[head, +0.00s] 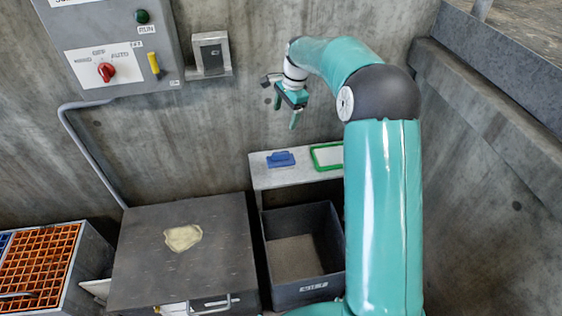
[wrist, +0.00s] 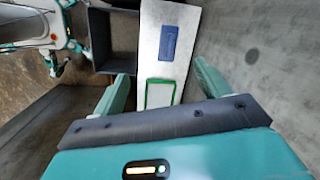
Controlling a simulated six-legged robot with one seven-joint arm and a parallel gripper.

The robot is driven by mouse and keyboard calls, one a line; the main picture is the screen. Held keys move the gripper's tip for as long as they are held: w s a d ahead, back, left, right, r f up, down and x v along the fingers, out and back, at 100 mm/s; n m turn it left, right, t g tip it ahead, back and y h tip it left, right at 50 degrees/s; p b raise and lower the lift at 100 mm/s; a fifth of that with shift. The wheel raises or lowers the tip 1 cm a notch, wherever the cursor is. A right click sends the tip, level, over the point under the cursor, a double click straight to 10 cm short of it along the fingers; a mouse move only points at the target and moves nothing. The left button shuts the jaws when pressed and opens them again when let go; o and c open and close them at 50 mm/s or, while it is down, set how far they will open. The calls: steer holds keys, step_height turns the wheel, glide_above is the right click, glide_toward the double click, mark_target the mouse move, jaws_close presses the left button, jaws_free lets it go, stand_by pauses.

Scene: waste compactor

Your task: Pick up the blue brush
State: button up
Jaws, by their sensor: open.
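The blue brush (head: 281,159) lies on a pale grey shelf (head: 262,181) against the back wall, left of a green-framed white tray (head: 327,156). In the wrist view the blue brush (wrist: 169,43) lies farther out on the shelf, beyond the green-framed tray (wrist: 160,93). My gripper (head: 285,112) is open and empty, held in the air above the shelf. In the wrist view its two fingers (wrist: 160,85) stand wide apart on either side of the shelf, and the brush is not between them.
A dark open bin (head: 335,262) stands in front of the shelf. Left of it is a dark lidded box (head: 140,262) with a cream patch (head: 183,237) on top. A control panel (head: 115,45) hangs on the wall. An orange grid crate (head: 42,262) is at far left.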

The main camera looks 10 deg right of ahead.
mark_target(281, 152)
steer(key=w+f+m, duration=0.1)
steer(key=f, duration=0.5)
steer(key=w+f+m, duration=0.1)
steer(key=w+f, duration=0.1)
steer(key=f, duration=0.5)
steer(key=w+f+m+g+y, duration=0.1)
steer(key=w+f+m, duration=0.1)
steer(key=f, duration=0.5)
steer(key=shift+w+d, duration=0.1)
steer(key=shift+d, duration=0.05)
steer(key=shift+x, duration=2.8)
steer(key=shift+c, duration=0.3)
steer(key=c, duration=1.1)
